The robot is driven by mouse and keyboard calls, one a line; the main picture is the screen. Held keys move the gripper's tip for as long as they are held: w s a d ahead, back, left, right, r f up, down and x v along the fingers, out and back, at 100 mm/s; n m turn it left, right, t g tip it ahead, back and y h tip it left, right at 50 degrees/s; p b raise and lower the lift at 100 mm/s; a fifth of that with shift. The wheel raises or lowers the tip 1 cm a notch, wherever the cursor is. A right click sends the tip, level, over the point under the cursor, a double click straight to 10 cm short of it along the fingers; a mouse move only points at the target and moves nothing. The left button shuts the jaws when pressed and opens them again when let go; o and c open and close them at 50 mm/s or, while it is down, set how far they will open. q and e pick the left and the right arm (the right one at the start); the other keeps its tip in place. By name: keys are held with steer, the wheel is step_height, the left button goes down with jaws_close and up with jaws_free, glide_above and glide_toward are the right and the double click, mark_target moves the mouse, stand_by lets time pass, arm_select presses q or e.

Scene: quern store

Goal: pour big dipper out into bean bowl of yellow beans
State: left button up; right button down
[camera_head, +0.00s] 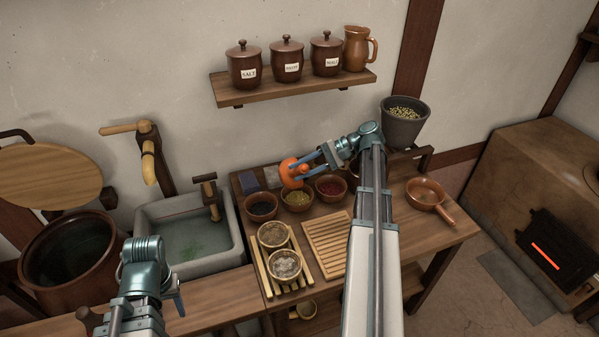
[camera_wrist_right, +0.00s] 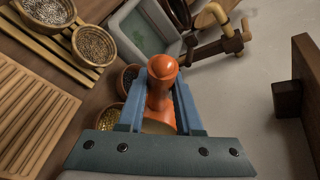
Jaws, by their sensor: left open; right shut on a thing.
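An orange dipper (camera_head: 291,173) is in my right gripper (camera_head: 303,170), which is shut on its handle. In the right wrist view the orange handle (camera_wrist_right: 163,85) lies between the blue fingers (camera_wrist_right: 161,95), and part of the orange body shows beyond. The dipper is above the back of the row of bowls; its inside and contents are hidden. The bowl of yellow beans (camera_head: 297,199) stands just below and in front of it, and is partly seen in the right wrist view (camera_wrist_right: 108,119). My left gripper (camera_head: 177,301) is open and empty at the lower left, apart from the bowls.
A bowl of dark beans (camera_head: 261,206) and a bowl of red beans (camera_head: 330,188) flank the yellow one. Two round containers stand on a slatted rack (camera_head: 268,275), beside a ribbed board (camera_head: 327,245). A stone sink (camera_head: 238,244) is left; a brown pan (camera_head: 428,192) is right.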

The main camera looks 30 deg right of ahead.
arm_select(q)
steer(key=shift+f+b, duration=2.45)
steer(key=shift+f, duration=0.05)
arm_select(e)
steer(key=shift+s+d+r+t+y, duration=0.1)
steer(key=shift+s+d+t+y, duration=0.15)
steer(key=shift+d+y, duration=0.5)
steer(key=shift+s+d+r+t+y, duration=0.15)
steer(key=shift+d+t+y, duration=0.1)
steer(key=shift+d+y, duration=0.5)
